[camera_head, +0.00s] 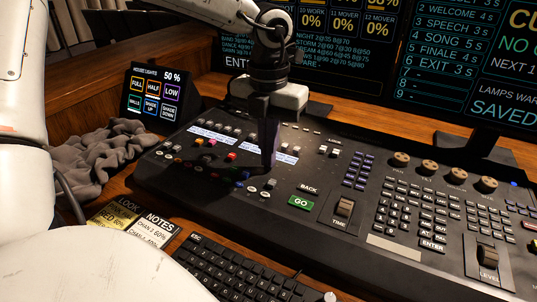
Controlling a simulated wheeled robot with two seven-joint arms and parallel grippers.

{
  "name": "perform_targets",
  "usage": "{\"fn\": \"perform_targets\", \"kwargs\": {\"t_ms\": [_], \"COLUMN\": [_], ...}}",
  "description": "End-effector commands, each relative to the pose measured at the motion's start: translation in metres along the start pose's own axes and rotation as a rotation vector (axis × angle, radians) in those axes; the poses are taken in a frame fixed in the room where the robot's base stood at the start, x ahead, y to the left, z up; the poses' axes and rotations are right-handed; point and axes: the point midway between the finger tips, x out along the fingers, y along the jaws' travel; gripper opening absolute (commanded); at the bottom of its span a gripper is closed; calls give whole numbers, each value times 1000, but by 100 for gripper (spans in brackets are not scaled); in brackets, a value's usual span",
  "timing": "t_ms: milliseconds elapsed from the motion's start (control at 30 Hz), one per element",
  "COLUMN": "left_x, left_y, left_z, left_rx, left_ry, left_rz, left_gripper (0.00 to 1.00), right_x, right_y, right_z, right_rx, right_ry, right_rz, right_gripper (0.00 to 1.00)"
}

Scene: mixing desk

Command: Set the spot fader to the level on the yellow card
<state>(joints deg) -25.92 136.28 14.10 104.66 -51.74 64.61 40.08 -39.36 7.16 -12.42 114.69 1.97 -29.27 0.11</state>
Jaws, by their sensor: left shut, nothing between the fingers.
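The black mixing desk (330,250) spans the table, with a bank of small faders with coloured and white caps on its left part. I cannot tell which cap is the spot fader. My left gripper (268,166) comes down from above with its dark fingers shut and empty, the tips low over the right part of the fader bank. I cannot tell whether they touch a cap, and they hide part of the bank. A yellow card (110,222) headed "LOOK" lies at lower left; its lower part is cut off from view and its level is not clearly readable. My right gripper is not in view.
A pale "NOTES" card (152,230) lies beside the yellow card. A black keyboard (235,272) sits in front of the desk. A grey cloth (95,160) and a small touch panel (154,95) are at left. Large monitors (465,60) stand behind.

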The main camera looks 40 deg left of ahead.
Motion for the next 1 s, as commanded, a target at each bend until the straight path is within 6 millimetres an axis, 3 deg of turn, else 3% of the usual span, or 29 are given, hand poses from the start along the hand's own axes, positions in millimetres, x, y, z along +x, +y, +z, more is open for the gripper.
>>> {"fn": "perform_targets", "kwargs": {"t_ms": [1000], "left_x": [2], "left_y": [0], "left_z": [-25], "left_rx": [0], "left_ry": [3], "left_rz": [0], "left_gripper": [0], "right_x": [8], "right_y": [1], "right_z": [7], "right_rx": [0], "right_ry": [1], "right_rz": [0], "right_gripper": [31]}}
